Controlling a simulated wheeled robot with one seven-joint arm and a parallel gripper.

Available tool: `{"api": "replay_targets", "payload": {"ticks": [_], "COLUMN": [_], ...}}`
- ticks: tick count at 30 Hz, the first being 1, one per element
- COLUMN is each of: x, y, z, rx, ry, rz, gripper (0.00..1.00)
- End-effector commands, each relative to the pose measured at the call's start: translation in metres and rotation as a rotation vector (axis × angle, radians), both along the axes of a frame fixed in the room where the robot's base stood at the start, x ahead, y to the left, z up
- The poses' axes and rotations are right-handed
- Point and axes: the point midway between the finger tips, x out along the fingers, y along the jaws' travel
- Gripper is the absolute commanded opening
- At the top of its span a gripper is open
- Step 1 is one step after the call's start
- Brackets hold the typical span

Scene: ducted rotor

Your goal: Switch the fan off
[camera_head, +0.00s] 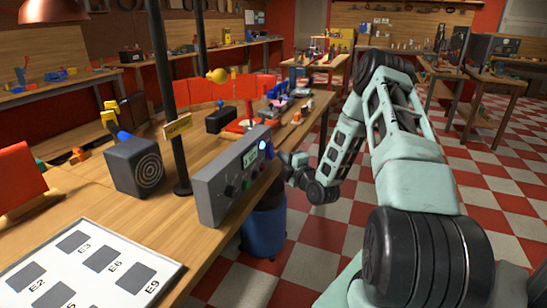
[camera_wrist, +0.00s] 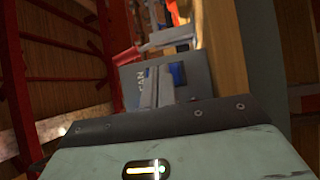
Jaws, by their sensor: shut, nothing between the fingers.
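A grey control box (camera_head: 222,186) stands at the bench's right edge, its front panel facing my arm. The panel has a small lit display (camera_head: 250,157), dark knobs and a glowing blue spot (camera_head: 262,145) near its right end. My gripper (camera_head: 284,157) is shut and empty, close in front of the panel's right end; I cannot tell whether it touches. In the wrist view, the shut fingers (camera_wrist: 163,87) reach toward the grey panel (camera_wrist: 128,82), which carries partly covered lettering like "FAN". A blue part (camera_wrist: 178,74) shows just beside the fingertips. The switch's position is unclear.
A dark box with concentric rings (camera_head: 137,166) and a black post (camera_head: 168,90) stand left of the control box. A white labelled board (camera_head: 85,270) lies at the front left. A blue bin (camera_head: 263,230) stands below the bench edge. Checkered floor is open to the right.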

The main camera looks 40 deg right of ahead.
Motion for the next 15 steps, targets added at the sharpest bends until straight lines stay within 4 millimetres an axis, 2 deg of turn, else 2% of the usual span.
{"api": "replay_targets", "payload": {"ticks": [15], "x": [0.0073], "y": [0.0032], "z": [-0.0041], "rx": [-0.001], "ry": [-0.001], "rz": [0.001], "gripper": [0.00]}}
